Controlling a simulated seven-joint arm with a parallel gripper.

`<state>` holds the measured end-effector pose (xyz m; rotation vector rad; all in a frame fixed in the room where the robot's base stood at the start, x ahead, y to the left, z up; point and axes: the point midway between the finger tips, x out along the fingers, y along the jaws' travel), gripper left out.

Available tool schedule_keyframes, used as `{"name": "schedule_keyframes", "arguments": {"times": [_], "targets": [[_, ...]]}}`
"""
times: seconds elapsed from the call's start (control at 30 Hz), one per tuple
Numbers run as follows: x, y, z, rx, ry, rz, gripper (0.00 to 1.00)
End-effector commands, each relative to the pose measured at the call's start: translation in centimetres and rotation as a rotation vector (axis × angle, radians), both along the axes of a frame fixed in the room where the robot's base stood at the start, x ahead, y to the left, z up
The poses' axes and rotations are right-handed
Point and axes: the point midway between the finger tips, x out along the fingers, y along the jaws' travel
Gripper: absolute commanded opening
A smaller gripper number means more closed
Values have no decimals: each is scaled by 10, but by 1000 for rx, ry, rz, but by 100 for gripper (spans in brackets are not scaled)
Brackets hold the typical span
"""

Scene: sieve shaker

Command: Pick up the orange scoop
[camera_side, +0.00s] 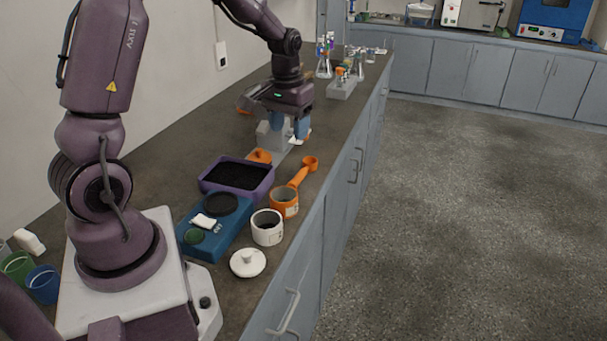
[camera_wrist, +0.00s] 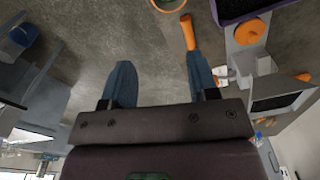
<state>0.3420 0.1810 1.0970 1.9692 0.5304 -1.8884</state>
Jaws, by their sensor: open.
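The orange scoop (camera_side: 298,179) lies on the bench right of the purple tray, its handle running between a small round end and an orange cup-like part (camera_side: 284,205). I cannot tell whether that cup belongs to the scoop. In the wrist view an orange handle (camera_wrist: 188,32) shows at the top, close to the right fingertip, with a round orange part cut off by the top edge. My gripper (camera_side: 289,126) has blue fingers, points down and is open and empty, farther along the bench than the scoop. Its open fingers also show in the wrist view (camera_wrist: 160,72).
The purple tray (camera_side: 208,186) of dark material, an orange lid (camera_side: 259,156), a blue scale (camera_side: 212,239), a white jar (camera_side: 267,235) and a white lid (camera_side: 248,263) stand nearby. A grey block (camera_side: 268,138) is beside my fingers. Glassware stands farther back. The bench edge is close on the right.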

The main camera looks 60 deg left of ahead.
Motion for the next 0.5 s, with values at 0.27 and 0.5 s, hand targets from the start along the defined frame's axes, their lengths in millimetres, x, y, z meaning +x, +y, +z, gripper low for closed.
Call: {"name": "schedule_keyframes", "arguments": {"times": [0.27, 0.5], "targets": [[35, 85, -88, 5, 13, 157, 54], [70, 112, -87, 63, -87, 185, 54]]}}
